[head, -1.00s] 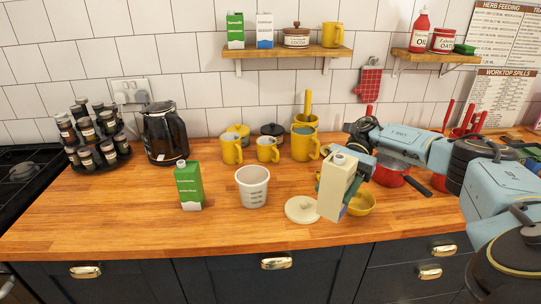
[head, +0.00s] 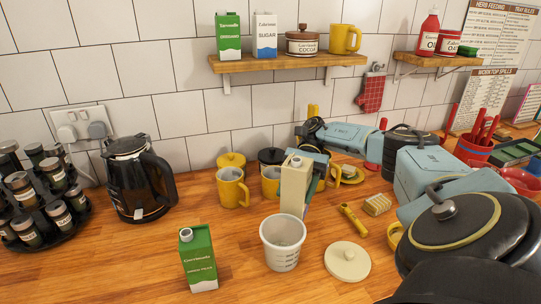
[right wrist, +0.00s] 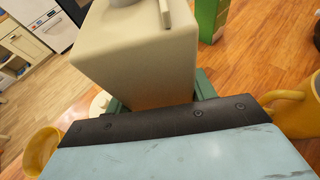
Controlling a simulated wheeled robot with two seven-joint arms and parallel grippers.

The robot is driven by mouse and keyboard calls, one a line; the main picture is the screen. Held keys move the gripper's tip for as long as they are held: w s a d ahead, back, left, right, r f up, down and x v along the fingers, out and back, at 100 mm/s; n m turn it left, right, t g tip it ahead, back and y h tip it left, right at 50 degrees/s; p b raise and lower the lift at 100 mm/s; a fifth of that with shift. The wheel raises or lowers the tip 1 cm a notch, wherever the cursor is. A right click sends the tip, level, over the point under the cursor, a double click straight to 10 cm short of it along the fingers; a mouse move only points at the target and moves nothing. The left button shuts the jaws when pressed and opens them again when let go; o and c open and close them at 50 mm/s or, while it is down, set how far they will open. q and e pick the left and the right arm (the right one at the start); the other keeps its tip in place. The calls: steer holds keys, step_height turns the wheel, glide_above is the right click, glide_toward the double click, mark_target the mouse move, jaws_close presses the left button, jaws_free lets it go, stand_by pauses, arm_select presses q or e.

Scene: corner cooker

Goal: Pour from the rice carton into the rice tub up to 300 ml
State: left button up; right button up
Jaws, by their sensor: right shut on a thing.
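The cream rice carton (head: 296,185) is held upright, or nearly so, just behind the white tub, its lower end close to the tub's far rim. My right gripper (head: 315,163) is shut on it from behind; the fingers are mostly hidden by the carton. In the right wrist view the carton (right wrist: 140,55) fills the space between the teal fingers (right wrist: 160,100). The rice tub (head: 282,256) is a white, open-topped cup with markings on its front, standing upright on the worktop. I cannot read its level from here. My left gripper is not in view.
A cream lid (head: 347,262) lies right of the tub. A green carton (head: 199,262) stands to its left. Yellow mugs (head: 232,188) stand behind. A kettle (head: 138,178) and spice rack (head: 45,200) are at left. A yellow utensil (head: 353,222) and a sponge (head: 377,205) lie at right.

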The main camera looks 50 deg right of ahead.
mark_target(296, 201)
steer(key=shift+s+f+b, duration=0.2)
steer(key=shift+f+b, duration=0.1)
steer(key=shift+f, duration=0.9)
steer(key=shift+d+b, duration=0.2)
steer(key=shift+b, duration=0.45)
steer(key=shift+a+f+h, duration=0.1)
steer(key=shift+f+h, duration=0.1)
steer(key=shift+h, duration=0.4)
steer(key=shift+a+f+t+h, duration=0.1)
steer(key=shift+f+t+h, duration=0.2)
steer(key=shift+h, duration=0.35)
steer(key=shift+a+f+t+h, duration=0.15)
steer(key=shift+t+h, duration=0.15)
steer(key=shift+h, duration=0.35)
arm_select(q)
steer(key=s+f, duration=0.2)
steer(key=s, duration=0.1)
steer(key=shift+p, duration=0.4)
arm_select(e)
steer(key=shift+r, duration=0.15)
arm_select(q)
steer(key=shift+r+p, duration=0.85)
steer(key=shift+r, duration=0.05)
arm_select(e)
steer(key=shift+a+r+t+h, duration=0.1)
steer(key=shift+r+t+h, duration=0.2)
steer(key=shift+r+h, duration=0.7)
